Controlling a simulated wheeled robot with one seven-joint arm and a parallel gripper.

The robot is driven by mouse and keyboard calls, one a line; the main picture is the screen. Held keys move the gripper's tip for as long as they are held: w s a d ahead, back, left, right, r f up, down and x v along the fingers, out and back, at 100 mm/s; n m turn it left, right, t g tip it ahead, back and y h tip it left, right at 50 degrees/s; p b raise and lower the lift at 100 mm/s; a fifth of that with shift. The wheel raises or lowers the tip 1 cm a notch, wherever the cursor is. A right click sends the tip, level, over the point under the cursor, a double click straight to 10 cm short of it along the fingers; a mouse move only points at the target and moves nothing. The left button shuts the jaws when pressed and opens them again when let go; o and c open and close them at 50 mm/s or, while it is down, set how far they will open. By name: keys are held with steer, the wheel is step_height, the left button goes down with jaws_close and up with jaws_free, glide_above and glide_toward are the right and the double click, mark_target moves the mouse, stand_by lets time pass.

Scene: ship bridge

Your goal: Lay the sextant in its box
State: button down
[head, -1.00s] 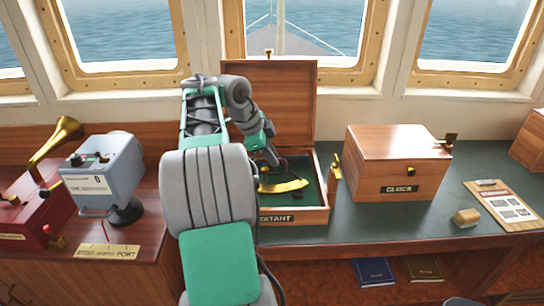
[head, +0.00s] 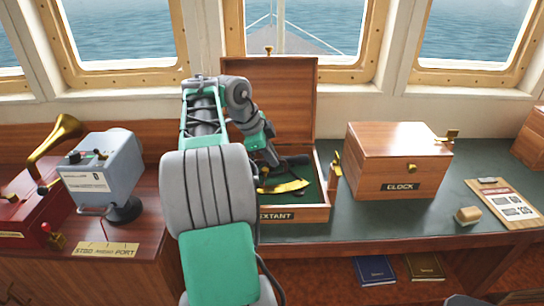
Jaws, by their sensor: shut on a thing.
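The sextant's box (head: 321,208) stands open on the counter, a wooden box with a green lining, its lid (head: 290,100) raised at the back and a label on its front that is partly hidden by my arm. The sextant (head: 285,187) shows as a curved brass arc over the green lining, inside the box's outline; most of its frame is hidden behind my arm. My gripper (head: 268,182) is at the sextant, at the left part of the box, and is shut on it. I cannot tell whether the sextant touches the lining.
A closed wooden clock box (head: 395,165) with brass fittings stands to the right. A blue-grey instrument (head: 104,168) and a red box with a brass horn (head: 35,208) stand left.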

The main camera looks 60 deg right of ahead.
steer(key=shift+f+b, duration=0.2)
steer(key=shift+b, duration=0.1)
stand_by(0.4)
steer(key=c, duration=1.5)
jaws_free()
steer(key=shift+o, duration=0.5)
steer(key=shift+f, duration=0.15)
